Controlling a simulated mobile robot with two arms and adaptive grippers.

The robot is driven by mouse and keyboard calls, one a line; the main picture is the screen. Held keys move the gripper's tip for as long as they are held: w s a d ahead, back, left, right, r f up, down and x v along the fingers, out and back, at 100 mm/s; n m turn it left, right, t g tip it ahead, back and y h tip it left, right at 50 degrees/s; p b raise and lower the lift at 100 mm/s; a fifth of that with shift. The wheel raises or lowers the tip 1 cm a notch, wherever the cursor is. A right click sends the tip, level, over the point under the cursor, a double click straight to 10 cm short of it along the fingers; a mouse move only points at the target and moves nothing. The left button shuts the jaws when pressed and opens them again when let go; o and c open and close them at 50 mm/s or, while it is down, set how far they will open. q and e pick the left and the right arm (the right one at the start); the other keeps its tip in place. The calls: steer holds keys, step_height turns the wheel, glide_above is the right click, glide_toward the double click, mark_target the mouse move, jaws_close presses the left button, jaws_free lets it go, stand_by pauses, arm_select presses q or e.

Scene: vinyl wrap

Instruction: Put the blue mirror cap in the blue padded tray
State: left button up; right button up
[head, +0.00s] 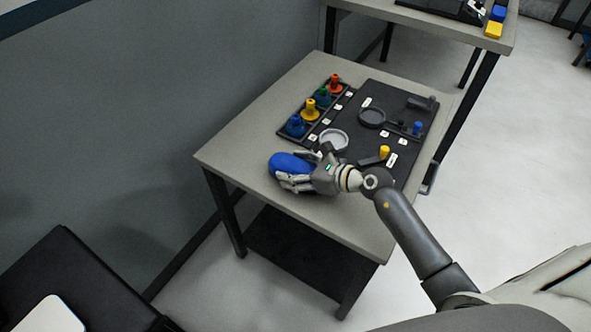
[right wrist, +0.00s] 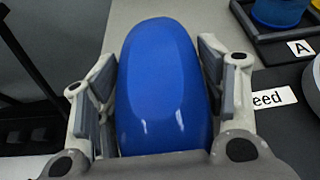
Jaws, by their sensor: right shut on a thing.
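The blue mirror cap (head: 290,163) is a smooth, rounded, elongated shell at the front left of the table. My right gripper (head: 289,183) is shut on it, with fingers along both sides. In the right wrist view the cap (right wrist: 160,85) lies between the two fingers and points away from the palm. I cannot tell whether the cap touches the table top. I cannot make out a blue padded tray in either view. My left gripper is out of view.
A black rack (head: 289,136) holds blue, yellow, green and red pieces behind the cap. A grey round dish (head: 334,139) and a dark mat (head: 385,96) with small parts lie close by. A second table (head: 430,24) stands behind. The table's left corner is bare.

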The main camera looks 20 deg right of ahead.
steer(key=shift+f, duration=0.2)
steer(key=o, duration=0.7)
steer(key=shift+o, duration=0.7)
steer(key=shift+r, duration=0.1)
